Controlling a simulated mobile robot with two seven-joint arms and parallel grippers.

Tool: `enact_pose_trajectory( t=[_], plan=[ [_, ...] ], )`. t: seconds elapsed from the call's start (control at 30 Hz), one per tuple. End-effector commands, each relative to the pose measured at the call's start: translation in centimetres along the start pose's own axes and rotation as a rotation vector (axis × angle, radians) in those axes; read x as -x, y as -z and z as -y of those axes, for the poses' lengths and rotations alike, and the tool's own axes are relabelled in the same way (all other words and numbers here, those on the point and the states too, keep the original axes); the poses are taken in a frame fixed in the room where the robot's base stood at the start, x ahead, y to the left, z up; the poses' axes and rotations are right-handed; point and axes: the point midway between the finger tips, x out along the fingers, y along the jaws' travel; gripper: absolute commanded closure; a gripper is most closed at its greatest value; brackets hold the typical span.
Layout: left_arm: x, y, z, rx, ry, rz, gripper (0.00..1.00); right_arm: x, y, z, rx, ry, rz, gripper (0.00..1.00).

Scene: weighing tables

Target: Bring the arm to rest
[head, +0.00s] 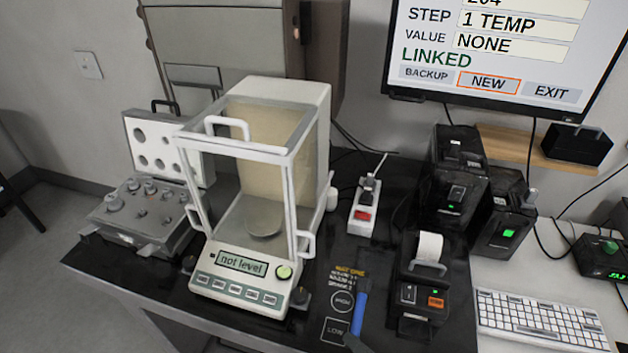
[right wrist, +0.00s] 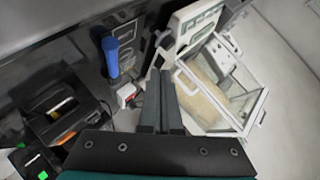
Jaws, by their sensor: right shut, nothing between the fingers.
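My right gripper (right wrist: 160,78) shows in the right wrist view, its two dark fingers together with nothing between them. It is apart from the balance (right wrist: 222,85), which shows to its right there. In the head view a small dark tip shows at the bottom edge by a blue handle (head: 361,303); I cannot tell whether it is my gripper. The handle also shows in the right wrist view (right wrist: 111,56), left of the fingers. My left gripper is in neither view.
A weight case (head: 140,235) stands open at left. A printer (head: 418,290), black boxes (head: 460,175), a power strip (head: 364,212) and a keyboard (head: 540,320) crowd the right. A screen (head: 490,60) hangs behind. The floor at lower left is clear.

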Motion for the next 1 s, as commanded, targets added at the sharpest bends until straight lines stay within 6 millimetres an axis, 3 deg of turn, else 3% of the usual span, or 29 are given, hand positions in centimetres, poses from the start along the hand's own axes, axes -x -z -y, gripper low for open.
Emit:
enact_pose_trajectory(
  t=[0.1, 0.27, 0.5, 0.83, 1.0],
  plan=[
    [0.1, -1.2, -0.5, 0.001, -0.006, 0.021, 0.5, 0.0, 0.0, -0.5, 0.139, -0.1, 0.065, 1.0],
    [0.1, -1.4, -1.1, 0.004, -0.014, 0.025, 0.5, 1.1, 0.1, -1.9, 0.315, -0.248, 0.173, 1.0],
    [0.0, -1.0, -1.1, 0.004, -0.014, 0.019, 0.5, 4.4, 0.5, -4.3, 0.503, -0.457, 0.358, 1.0],
    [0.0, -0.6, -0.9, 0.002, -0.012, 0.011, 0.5, 9.4, 0.3, -6.1, 0.599, -0.635, 0.581, 1.0],
    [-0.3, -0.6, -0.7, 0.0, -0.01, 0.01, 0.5, 7.0, -1.6, -9.2, 0.597, -0.64, 0.608, 1.0]
  ],
)
